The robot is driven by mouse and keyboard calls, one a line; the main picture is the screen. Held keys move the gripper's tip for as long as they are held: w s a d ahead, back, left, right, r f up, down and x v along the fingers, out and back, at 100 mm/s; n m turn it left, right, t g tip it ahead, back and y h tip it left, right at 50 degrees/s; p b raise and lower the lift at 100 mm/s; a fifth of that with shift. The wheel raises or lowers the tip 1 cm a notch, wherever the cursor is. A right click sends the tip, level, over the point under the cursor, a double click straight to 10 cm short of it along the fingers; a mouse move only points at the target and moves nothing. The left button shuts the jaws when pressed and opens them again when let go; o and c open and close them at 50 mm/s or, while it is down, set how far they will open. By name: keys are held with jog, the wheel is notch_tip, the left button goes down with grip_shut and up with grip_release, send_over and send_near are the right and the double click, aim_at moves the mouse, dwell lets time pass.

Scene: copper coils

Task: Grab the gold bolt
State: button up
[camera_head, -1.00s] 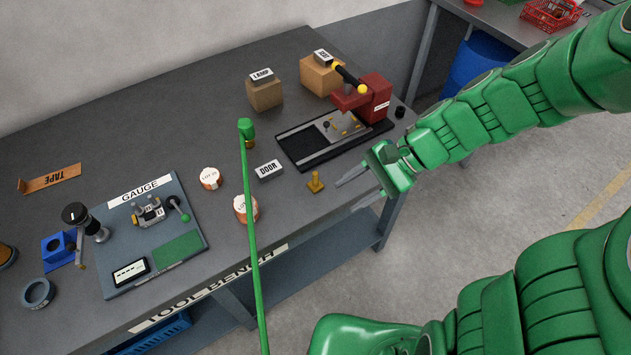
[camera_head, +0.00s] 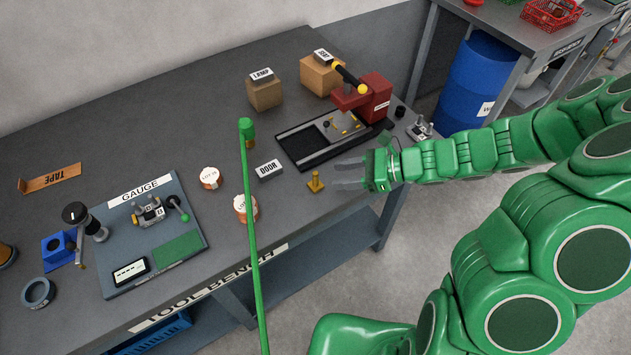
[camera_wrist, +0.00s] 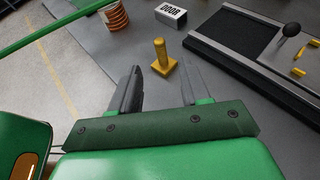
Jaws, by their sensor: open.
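The gold bolt (camera_head: 315,182) stands upright on its square base on the grey bench top, near the front edge. It also shows in the wrist view (camera_wrist: 162,58), just beyond the fingertips and roughly between their lines. My gripper (camera_head: 336,174) is open and empty, to the right of the bolt, with its fingers pointing left toward it. In the wrist view the two grey fingers of my gripper (camera_wrist: 162,75) are spread apart, with bare bench between them. The fingers do not touch the bolt.
A white DOOR block (camera_head: 269,170) and copper coils (camera_head: 246,208) lie left of the bolt. A black tray with a red press (camera_head: 368,98) stands behind it. A green cable or rod (camera_head: 252,230) crosses in front. The bench around the bolt is clear.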

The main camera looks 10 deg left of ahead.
aim_at(316, 184)
jog(key=shift+w+a+f, duration=0.1)
jog(key=shift+a+f, duration=0.1)
jog(key=shift+x, duration=3.7)
grip_shut()
